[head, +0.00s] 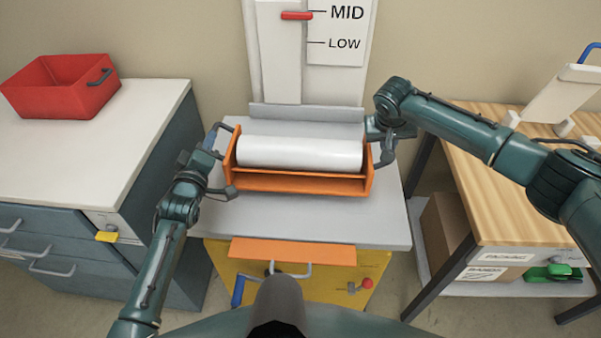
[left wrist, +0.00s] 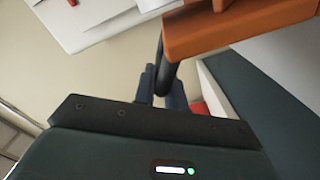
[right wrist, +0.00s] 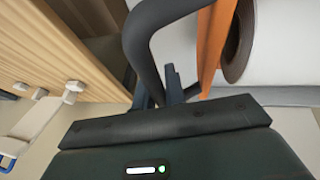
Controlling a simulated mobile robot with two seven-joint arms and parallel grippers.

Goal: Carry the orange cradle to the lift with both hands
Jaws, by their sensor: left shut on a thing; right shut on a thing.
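The orange cradle (head: 300,183) holds a white roll (head: 300,152) and is over the grey top of the lift (head: 300,222). I cannot tell whether it touches that top. My left gripper (head: 210,152) is shut on the cradle's dark left handle, which shows in the left wrist view (left wrist: 161,62) beside the orange cradle. My right gripper (head: 376,128) is shut on the dark right handle, seen in the right wrist view (right wrist: 140,45) beside the orange end wall and the roll's brown core (right wrist: 238,45). The cradle looks about level.
Behind the lift is a height board (head: 341,40) marked MID and LOW, with a red pointer (head: 296,15) near MID. A white-topped cabinet (head: 140,110) with a red bin (head: 62,88) stands left. A wooden table (head: 500,190) stands right, with a cardboard box (head: 445,232) beneath.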

